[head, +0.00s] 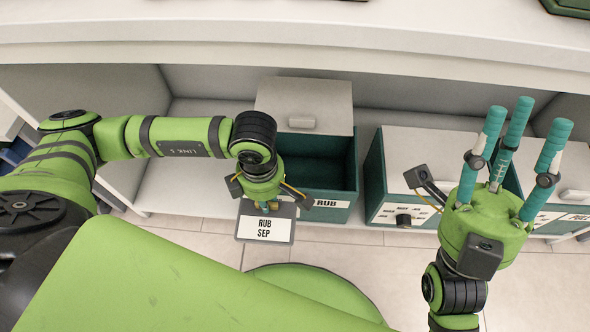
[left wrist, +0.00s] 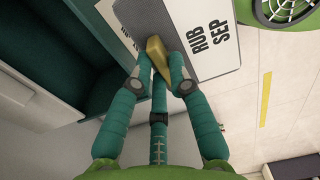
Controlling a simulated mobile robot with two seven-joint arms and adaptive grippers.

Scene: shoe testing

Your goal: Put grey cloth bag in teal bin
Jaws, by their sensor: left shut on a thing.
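The grey cloth bag (head: 265,229), with a white label reading "RUB SEP", hangs from my left gripper (head: 262,200) in front of the open teal bin. In the left wrist view, the fingers of my left gripper (left wrist: 160,72) close on a yellowish tab (left wrist: 157,56) at the edge of the grey bag (left wrist: 172,14). The teal bin (head: 352,178), labelled "RUB", stands on the shelf with its grey lid (head: 285,95) raised at the back. The inside that shows is dark teal. My right gripper (head: 520,130) points upward at the right, fingers apart and empty.
A second teal bin (head: 377,190) with a closed grey lid stands right of the open one, partly behind my right gripper. A white counter (head: 300,25) overhangs the shelf (head: 180,190). The tiled floor (head: 350,250) in front is mostly clear.

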